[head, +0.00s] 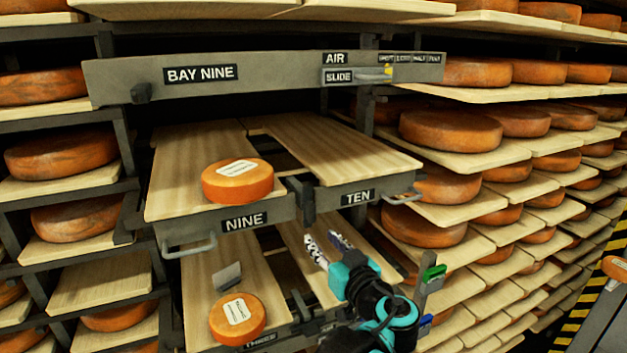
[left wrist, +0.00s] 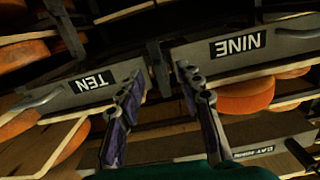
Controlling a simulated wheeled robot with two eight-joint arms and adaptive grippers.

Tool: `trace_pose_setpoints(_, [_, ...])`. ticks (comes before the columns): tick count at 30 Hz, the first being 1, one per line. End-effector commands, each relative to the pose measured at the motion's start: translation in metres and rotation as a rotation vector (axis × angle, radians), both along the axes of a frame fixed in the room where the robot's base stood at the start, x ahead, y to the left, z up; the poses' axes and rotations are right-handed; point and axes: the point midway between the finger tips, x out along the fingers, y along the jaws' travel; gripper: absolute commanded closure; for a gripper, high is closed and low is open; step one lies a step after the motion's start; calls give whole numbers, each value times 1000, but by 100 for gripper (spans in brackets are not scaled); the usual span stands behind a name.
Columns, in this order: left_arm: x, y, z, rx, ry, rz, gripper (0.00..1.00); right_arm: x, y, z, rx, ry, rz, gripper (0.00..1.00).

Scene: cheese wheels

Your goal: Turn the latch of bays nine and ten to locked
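The front of bay nine (head: 270,220) and the front of bay ten (head: 390,186) stand side by side, each with a label and a handle. A dark upright piece (head: 308,205), which looks like the latch, sits between them. It also shows in the left wrist view (left wrist: 158,68), where the picture is upside down. I cannot tell its locked or unlocked state. My left gripper (head: 322,240) is open and empty just below and in front of it. In the left wrist view its fingers (left wrist: 158,83) are apart on either side of the piece. My right gripper is not in view.
An orange cheese wheel (head: 238,182) lies on bay nine's board. Another wheel (head: 237,318) lies on the board below. A grey beam (head: 280,74) labelled bay nine, with air and slide labels, crosses above. Loaded shelves (head: 470,160) close in on the right.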

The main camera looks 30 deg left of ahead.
Motion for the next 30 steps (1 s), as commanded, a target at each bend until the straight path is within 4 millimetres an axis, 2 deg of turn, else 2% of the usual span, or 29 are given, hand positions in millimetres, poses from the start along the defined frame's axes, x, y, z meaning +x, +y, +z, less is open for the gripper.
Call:
trace_pose_setpoints(1, [4,-3,18,14,-36,1,64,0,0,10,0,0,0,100])
trace_pose_setpoints(5, [9,-3,31,30,-85,4,64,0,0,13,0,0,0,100])
trace_pose_setpoints(18, [46,49,30,30,-86,6,64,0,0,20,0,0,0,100])
trace_pose_setpoints(23, [53,57,29,30,-85,4,64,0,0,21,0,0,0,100])
trace_pose_setpoints(30, [53,57,29,30,-85,3,64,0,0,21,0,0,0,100])
